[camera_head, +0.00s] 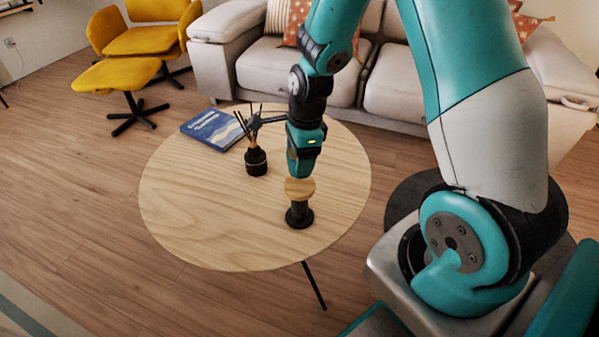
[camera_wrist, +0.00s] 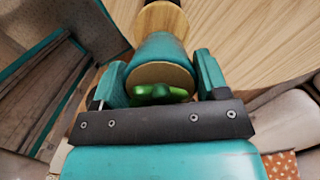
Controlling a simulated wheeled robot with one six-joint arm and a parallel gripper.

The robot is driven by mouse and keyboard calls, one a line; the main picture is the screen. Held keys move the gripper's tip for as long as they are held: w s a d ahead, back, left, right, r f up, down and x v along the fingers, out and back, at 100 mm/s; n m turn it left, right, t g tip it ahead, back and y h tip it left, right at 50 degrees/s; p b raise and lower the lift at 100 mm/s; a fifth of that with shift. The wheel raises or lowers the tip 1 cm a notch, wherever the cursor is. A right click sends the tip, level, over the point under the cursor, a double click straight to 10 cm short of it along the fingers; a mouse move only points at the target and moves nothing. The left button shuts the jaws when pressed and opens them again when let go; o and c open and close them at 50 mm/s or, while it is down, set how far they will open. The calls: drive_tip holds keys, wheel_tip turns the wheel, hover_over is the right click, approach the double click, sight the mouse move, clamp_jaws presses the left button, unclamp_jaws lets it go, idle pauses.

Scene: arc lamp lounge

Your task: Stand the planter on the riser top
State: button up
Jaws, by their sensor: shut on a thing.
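The planter is a teal tapered pot (camera_wrist: 160,47) with a tan upper face and a green plant (camera_wrist: 158,93); it shows in the wrist view between my fingers. My gripper (camera_wrist: 162,75) is shut on it, one finger on each side. In the head view my gripper (camera_head: 303,158) is above the riser, and its teal fingers and the pot are hard to tell apart. The riser has a round pale wooden top (camera_head: 299,188) on a black stem and base (camera_head: 299,217). The pot's lower end is over or at the riser top; I cannot tell whether they touch.
The riser stands on a round wooden table (camera_head: 200,215). A black reed diffuser (camera_head: 256,161) and a blue book (camera_head: 213,129) are on the table, behind and left of the riser. A sofa (camera_head: 290,70) stands behind. The table's left part is clear.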

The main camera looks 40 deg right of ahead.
drive_tip(key=shift+f+b, duration=0.55)
drive_tip(key=shift+f, duration=1.6)
drive_tip(key=shift+f, duration=0.15)
drive_tip(key=o, duration=1.1)
drive_tip(key=shift+o, duration=0.2)
